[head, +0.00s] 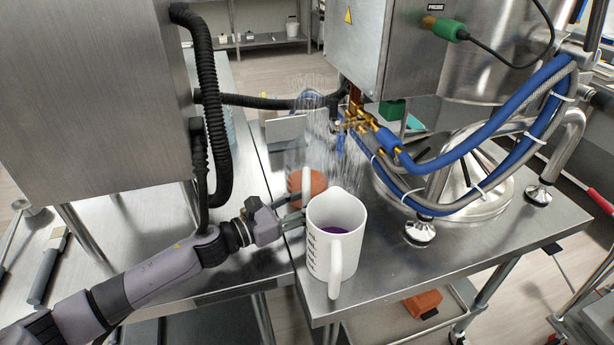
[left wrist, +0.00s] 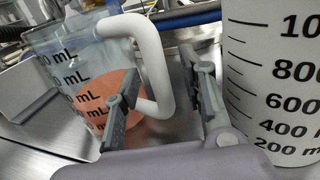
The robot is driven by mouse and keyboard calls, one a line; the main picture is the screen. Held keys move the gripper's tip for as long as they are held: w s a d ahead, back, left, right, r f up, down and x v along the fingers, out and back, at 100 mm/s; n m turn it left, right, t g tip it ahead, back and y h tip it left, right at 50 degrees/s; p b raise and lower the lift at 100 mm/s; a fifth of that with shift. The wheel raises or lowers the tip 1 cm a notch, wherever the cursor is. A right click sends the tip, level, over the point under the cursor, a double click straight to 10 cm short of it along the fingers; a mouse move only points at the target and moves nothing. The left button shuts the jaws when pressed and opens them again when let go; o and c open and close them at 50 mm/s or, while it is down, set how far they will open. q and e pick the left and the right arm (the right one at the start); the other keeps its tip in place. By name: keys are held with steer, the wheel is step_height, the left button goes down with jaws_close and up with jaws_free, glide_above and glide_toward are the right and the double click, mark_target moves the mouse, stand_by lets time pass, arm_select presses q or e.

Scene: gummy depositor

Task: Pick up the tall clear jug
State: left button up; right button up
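The tall clear jug (head: 312,125) stands on the steel table behind a white jug, with orange contents low inside and a white handle facing me. In the left wrist view the clear jug (left wrist: 88,60) shows dark mL marks, and its white handle (left wrist: 155,60) reaches down between my finger tips. My left gripper (head: 293,216) is at the handle, just left of the white jug. Its two fingers (left wrist: 165,98) are apart, with a visible gap beside the handle. Whether a finger touches the handle is unclear. My right gripper is not in view.
The white measuring jug (head: 348,212) with purple contents stands close to the right of my left gripper, near the table's front edge. Blue hoses (head: 475,125) and brass fittings hang to the right of the clear jug. A steel cabinet (head: 95,100) stands at the left.

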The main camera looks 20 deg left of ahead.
arm_select(q)
steer(key=shift+w+d, duration=0.2)
steer(key=shift+c, duration=0.3)
jaws_close()
stand_by(0.7)
steer(key=shift+r, duration=0.15)
